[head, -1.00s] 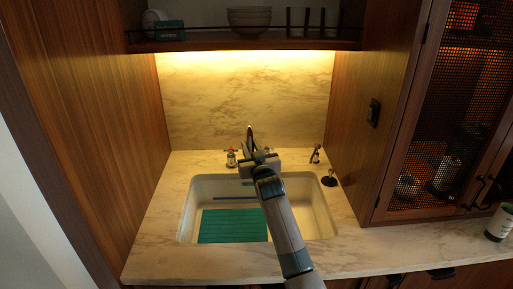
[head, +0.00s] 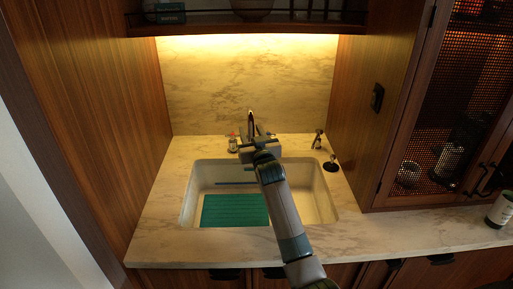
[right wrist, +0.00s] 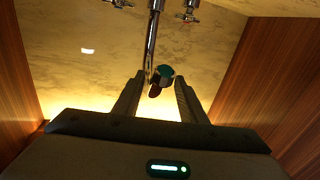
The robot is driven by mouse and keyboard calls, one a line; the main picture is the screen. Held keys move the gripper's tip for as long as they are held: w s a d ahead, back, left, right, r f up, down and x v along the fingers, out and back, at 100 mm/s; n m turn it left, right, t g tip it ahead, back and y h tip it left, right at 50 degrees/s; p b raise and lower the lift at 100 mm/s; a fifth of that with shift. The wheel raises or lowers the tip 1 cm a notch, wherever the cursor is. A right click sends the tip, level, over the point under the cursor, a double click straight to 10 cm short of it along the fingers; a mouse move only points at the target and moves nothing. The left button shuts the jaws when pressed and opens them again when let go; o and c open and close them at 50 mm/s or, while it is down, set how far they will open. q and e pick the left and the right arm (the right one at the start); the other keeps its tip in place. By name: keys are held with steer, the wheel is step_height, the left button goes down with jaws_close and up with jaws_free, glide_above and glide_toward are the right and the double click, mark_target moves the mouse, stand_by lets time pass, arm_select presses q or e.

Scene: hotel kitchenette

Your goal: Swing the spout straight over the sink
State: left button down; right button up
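The dark metal spout (head: 251,120) rises at the back of the sink (head: 321,208). In the right wrist view, which looks upside down, the spout (right wrist: 152,35) comes from the top edge and ends between my fingers. It lies nearer the left finger in that picture; touching or apart I cannot tell. A teal and reddish-brown round part (right wrist: 163,75) shows near its end. My right gripper (head: 257,136) is open around the spout, with a gap on at least one side. It hides the spout's base in the head view. My left gripper is not in view.
Tap handles stand left (head: 233,143) and right (head: 318,139) of the spout, with a dark stopper-like fitting (head: 331,164) by the right rim. A teal mat (head: 235,210) lies in the sink. Wood walls flank the alcove, and a shelf (head: 215,29) hangs above.

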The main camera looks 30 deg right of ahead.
steer(key=shift+s+a+f, duration=0.15)
steer(key=shift+s+a, duration=0.05)
steer(key=shift+s, duration=0.4)
steer(key=b+v, duration=0.4)
steer(key=v, duration=1.1)
steer(key=shift+s+a, duration=0.3)
steer(key=shift+r, duration=0.25)
